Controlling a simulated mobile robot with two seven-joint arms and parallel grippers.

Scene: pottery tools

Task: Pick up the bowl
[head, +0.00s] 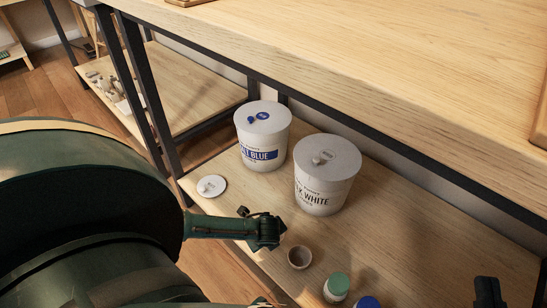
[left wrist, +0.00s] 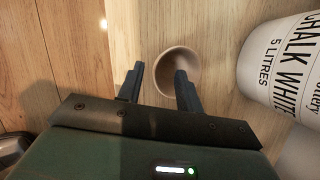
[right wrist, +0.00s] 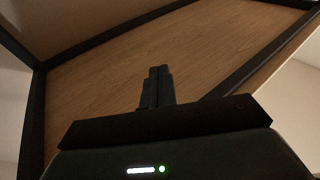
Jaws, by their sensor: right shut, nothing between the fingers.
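A small brown bowl (head: 300,257) sits upright on the lower wooden shelf, right of my left gripper (head: 268,233) in the head view. In the left wrist view, the bowl (left wrist: 178,60) lies just ahead of the open left fingers (left wrist: 159,74). The right-hand finger overlaps its near rim in the picture; I cannot tell if they touch. Nothing is held in the left gripper. My right gripper (head: 488,292) is at the lower right of the head view. The right wrist view shows its fingers (right wrist: 159,74) shut together and empty.
Two white tubs, one blue-labelled (head: 262,138) and one marked white (head: 326,175), stand behind the bowl. A white lid (head: 212,187) lies at left. A green-capped jar (head: 336,287) and a blue-capped jar (head: 367,302) stand in front. The tabletop (head: 400,55) overhangs the shelf.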

